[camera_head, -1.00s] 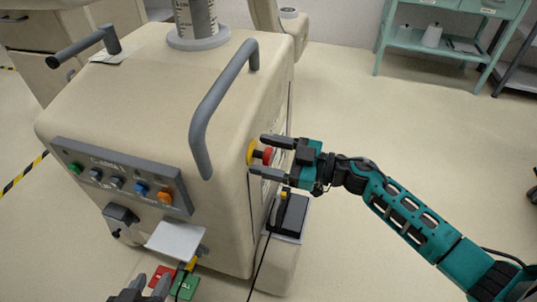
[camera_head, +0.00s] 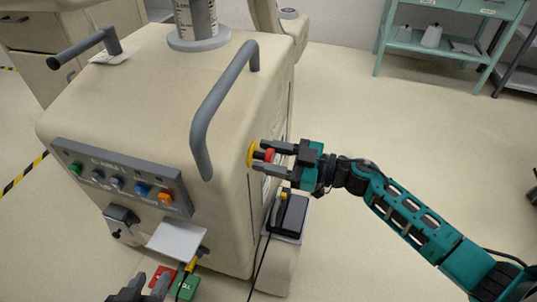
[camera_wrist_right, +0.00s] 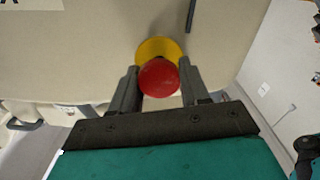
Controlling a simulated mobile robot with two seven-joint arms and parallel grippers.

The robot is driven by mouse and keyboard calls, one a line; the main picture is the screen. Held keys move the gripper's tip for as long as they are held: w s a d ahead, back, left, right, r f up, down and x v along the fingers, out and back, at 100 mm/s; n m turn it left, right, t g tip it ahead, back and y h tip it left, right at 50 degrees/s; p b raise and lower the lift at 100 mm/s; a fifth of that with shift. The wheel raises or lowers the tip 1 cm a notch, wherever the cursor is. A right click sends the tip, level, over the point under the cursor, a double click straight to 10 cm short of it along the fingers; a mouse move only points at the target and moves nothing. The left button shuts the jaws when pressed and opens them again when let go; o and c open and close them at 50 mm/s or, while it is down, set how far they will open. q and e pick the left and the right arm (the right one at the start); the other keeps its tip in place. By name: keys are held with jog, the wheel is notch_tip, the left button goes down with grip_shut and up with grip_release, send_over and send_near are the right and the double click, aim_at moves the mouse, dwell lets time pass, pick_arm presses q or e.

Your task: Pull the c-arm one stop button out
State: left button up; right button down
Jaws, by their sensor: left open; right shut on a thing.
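The stop button is a red mushroom head (camera_head: 268,155) on a yellow round base (camera_head: 252,154), on the right side of the beige c-arm cart (camera_head: 225,225). My right gripper (camera_head: 269,156) reaches it from the right, with one finger above and one below the red head. The right wrist view shows the red head (camera_wrist_right: 159,78) between the two dark fingers, with the yellow base (camera_wrist_right: 160,48) behind it. The right gripper is shut on the red head. My left gripper (camera_head: 143,288) shows only its dark fingertips at the bottom edge, apart and empty.
A grey handle (camera_head: 207,110) arches over the cart's near edge. A panel with several coloured buttons (camera_head: 122,180) is on the front. A black box with a cable (camera_head: 289,214) sits below the stop button. Open floor lies to the right.

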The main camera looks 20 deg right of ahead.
jog(key=shift+s+d+r+p, duration=0.1)
jog(key=shift+s+d+p, duration=0.15)
jog(key=shift+d+p, duration=0.15)
jog(key=shift+s+d, duration=0.15)
jog(key=shift+d, duration=0.1)
jog(key=shift+f, duration=0.2)
jog(key=c, duration=1)
grip_release()
jog(key=o, duration=0.4)
jog(key=shift+r, duration=0.1)
